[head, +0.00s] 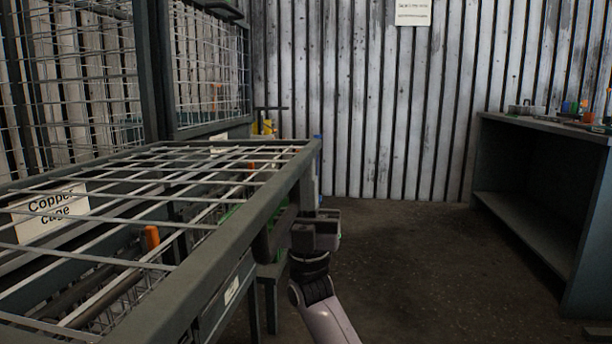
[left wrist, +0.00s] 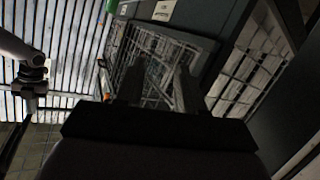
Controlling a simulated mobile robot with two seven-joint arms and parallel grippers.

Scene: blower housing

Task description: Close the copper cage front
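The copper cage front is a wire-mesh panel in a grey-green frame (head: 245,222). It lies folded out, roughly level, across the left of the head view, with a "Copper cage" label (head: 50,212) on it. My right gripper (head: 272,236) is beside and just below the panel's right-hand edge; its fingers are dark and partly hidden, so contact and opening are unclear. My left gripper is not visible in the head view. In the left wrist view its two dark fingers (left wrist: 160,85) stand apart, with wire mesh behind the gap and nothing seen held.
Other mesh cage panels (head: 208,70) stand upright at the back left. Orange-handled items (head: 152,238) show below the mesh. A workbench (head: 545,125) with small objects is at the right. Bare floor (head: 410,260) lies between, up to the corrugated wall (head: 350,100).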

